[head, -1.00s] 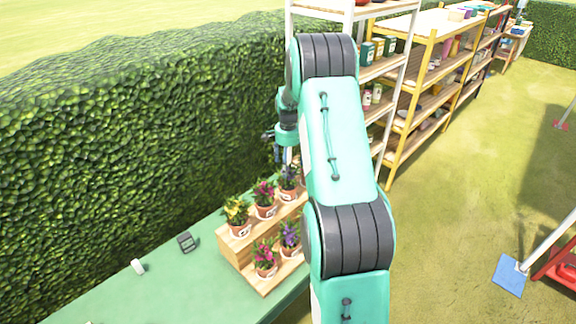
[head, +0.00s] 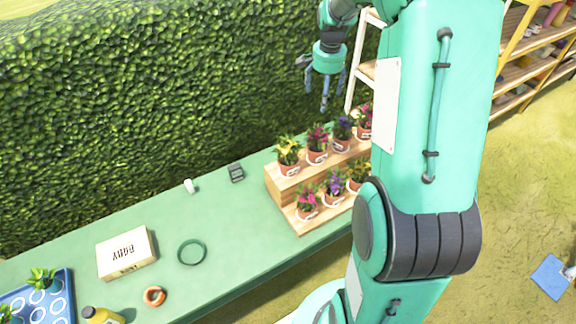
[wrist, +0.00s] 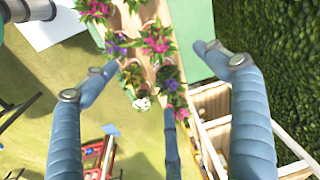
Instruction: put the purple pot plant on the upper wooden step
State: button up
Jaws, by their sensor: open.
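Two purple pot plants stand in terracotta pots on the wooden step stand (head: 279,186). One purple plant (head: 342,128) is on the upper step, between pink ones; the other purple plant (head: 335,184) is on the lower step, between a pink and a yellow one. In the wrist view the upper purple plant (wrist: 168,82) and the lower purple plant (wrist: 115,46) both show. My gripper (head: 326,100) is open and empty, fingers pointing down, above and behind the upper step. In the wrist view its three fingers (wrist: 160,82) spread apart over the plants.
The green table (head: 225,235) holds a box (head: 127,253), a green ring (head: 192,252), an orange ring (head: 154,296), a bottle (head: 102,315) and a blue tray (head: 68,285). A hedge (head: 130,120) runs behind it. Shelves (head: 520,60) stand at the right.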

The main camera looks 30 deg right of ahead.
jog(key=s+a+r+n+t, duration=0.1)
jog(key=s+a+r+n, duration=0.1)
jog(key=s+a+r, duration=0.4)
jog(key=s+a+r+n, duration=0.2)
jog(key=a+r, duration=0.1)
jog(key=a, duration=0.4)
jog(key=s+a+r+n+t, duration=0.1)
jog(key=s+a+r+n, duration=0.1)
jog(key=s+a+r, duration=0.4)
jog(key=s+a+n+t, duration=0.2)
jog(key=s+a+n, duration=0.5)
jog(key=s+a, duration=0.7)
jog(key=s, duration=0.4)
jog(key=shift+s+a+f+y, duration=0.2)
jog(key=shift+f+y, duration=0.1)
notch_tip(320, 180, down, 9)
jog(key=b, duration=0.9)
jog(key=shift+f, duration=0.15)
